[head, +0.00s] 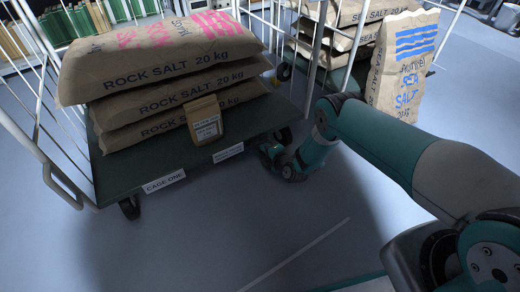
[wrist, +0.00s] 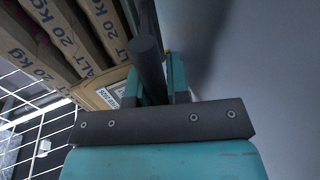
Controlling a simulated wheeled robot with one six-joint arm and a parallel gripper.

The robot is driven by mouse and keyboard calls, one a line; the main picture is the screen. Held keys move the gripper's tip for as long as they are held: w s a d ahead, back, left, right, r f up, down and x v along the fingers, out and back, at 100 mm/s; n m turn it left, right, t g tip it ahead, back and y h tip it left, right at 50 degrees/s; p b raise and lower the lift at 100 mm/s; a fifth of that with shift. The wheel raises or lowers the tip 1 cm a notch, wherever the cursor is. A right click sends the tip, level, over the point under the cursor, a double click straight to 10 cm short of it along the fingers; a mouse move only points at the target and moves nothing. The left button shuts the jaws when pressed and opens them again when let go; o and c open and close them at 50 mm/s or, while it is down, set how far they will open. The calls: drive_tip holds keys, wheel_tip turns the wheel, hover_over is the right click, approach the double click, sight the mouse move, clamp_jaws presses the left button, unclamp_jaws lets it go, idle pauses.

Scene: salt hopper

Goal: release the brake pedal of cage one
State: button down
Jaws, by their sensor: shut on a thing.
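Cage one (head: 110,174) is a white wire roll cage with a dark green deck and a "CAGE ONE" label (head: 164,182) on its front edge. My gripper (head: 272,152) is low at the deck's front right corner, beside a castor (head: 285,136). In the wrist view, my gripper's teal fingers (wrist: 152,88) are shut on a dark round-ended bar, which looks like the brake pedal (wrist: 148,65). In the head view my gripper and wrist hide the pedal. I cannot tell whether it is up or down.
Several rock salt sacks (head: 170,95) lie stacked on cage one, with a small brown packet (head: 205,120) at the deck's front edge. A second cage behind carries sea salt sacks (head: 345,38); one sack (head: 402,65) stands upright. The floor in front (head: 230,225) is clear.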

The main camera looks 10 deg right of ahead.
drive_tip(key=shift+d, duration=0.2)
idle(0.3)
drive_tip(key=c, duration=1.1)
unclamp_jaws()
drive_tip(key=shift+a, duration=0.1)
drive_tip(key=shift+r, duration=0.1)
drive_tip(key=p+v, duration=1.4)
drive_tip(key=v, duration=0.3)
drive_tip(key=shift+p, duration=0.4)
drive_tip(key=shift+s+r, duration=0.1)
